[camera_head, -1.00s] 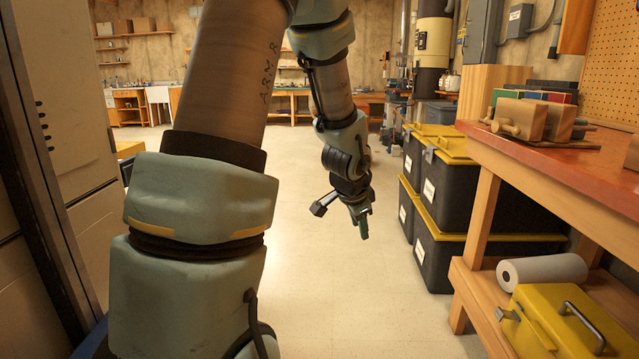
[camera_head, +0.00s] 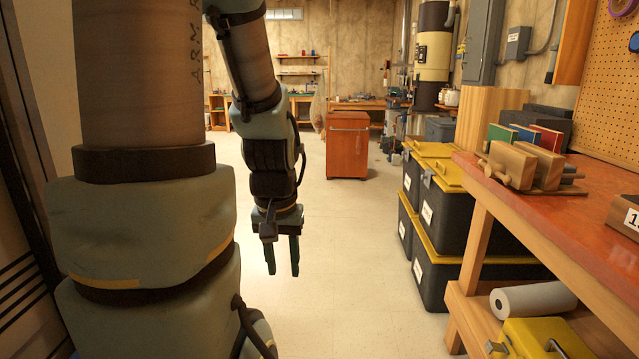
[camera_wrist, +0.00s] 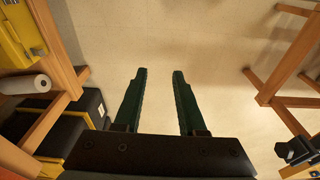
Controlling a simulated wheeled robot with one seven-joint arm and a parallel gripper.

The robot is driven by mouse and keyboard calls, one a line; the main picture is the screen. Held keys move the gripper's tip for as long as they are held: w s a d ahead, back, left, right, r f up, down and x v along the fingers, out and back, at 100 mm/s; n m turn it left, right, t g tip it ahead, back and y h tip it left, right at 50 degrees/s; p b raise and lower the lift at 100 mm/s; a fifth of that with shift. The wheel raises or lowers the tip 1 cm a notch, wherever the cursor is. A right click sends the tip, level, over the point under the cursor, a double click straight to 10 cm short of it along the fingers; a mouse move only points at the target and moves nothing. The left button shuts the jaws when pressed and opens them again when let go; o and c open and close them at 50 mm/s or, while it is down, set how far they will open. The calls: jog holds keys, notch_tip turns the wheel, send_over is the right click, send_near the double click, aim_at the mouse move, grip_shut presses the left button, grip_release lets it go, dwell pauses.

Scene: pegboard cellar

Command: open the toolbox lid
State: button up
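The yellow toolbox (camera_head: 540,340) with its metal handle sits on the low shelf of the workbench at the lower right, cut off by the picture's bottom edge. It also shows at the top left of the wrist view (camera_wrist: 14,42), with a metal latch on its side. My gripper (camera_head: 283,272) hangs pointing down over the open floor, well to the left of the toolbox. Its two green fingers (camera_wrist: 158,75) are apart, with only bare floor between them.
The workbench (camera_head: 590,215) holds wooden blocks (camera_head: 520,165). A paper roll (camera_head: 535,299) lies beside the toolbox on the low shelf. Black bins with yellow lids (camera_head: 425,205) are stacked beyond the bench. A red-brown cabinet (camera_head: 347,145) stands farther back. The middle floor is clear.

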notch_tip(320, 180, up, 6)
jog(key=p, duration=0.4)
jog(key=shift+r, duration=0.25)
jog(key=shift+r+p, duration=0.15)
jog(key=shift+p, duration=0.15)
jog(key=shift+c, duration=0.3)
jog(key=c, duration=0.5)
jog(key=shift+d+f, duration=0.1)
jog(key=shift+f, duration=0.25)
grip_shut()
jog(key=s+d+f+n+g+h+b, duration=0.25)
jog(key=d+f+g+h+b, duration=0.25)
jog(key=d+f+b, duration=1.05)
jog(key=s+d+f+n+g+h+b, duration=0.1)
jog(key=d+f+n+g+h+b, duration=0.35)
jog(key=d+f+b, duration=1.05)
jog(key=w+d+f+n+t+h+b, duration=0.35)
jog(key=d+f+n+h, duration=0.35)
jog(key=f, duration=0.4)
jog(key=w+d+f+n+t+h+b, duration=0.3)
jog(key=w+d+f+n+h+b, duration=0.1)
jog(key=d+f, duration=0.6)
jog(key=d+r+b, duration=0.3)
jog(key=d+r, duration=0.2)
jog(key=d, duration=0.4)
jog(key=shift+s+r+n+b, duration=0.2)
jog(key=shift+s+n+b, duration=0.1)
jog(key=shift+s+b, duration=0.1)
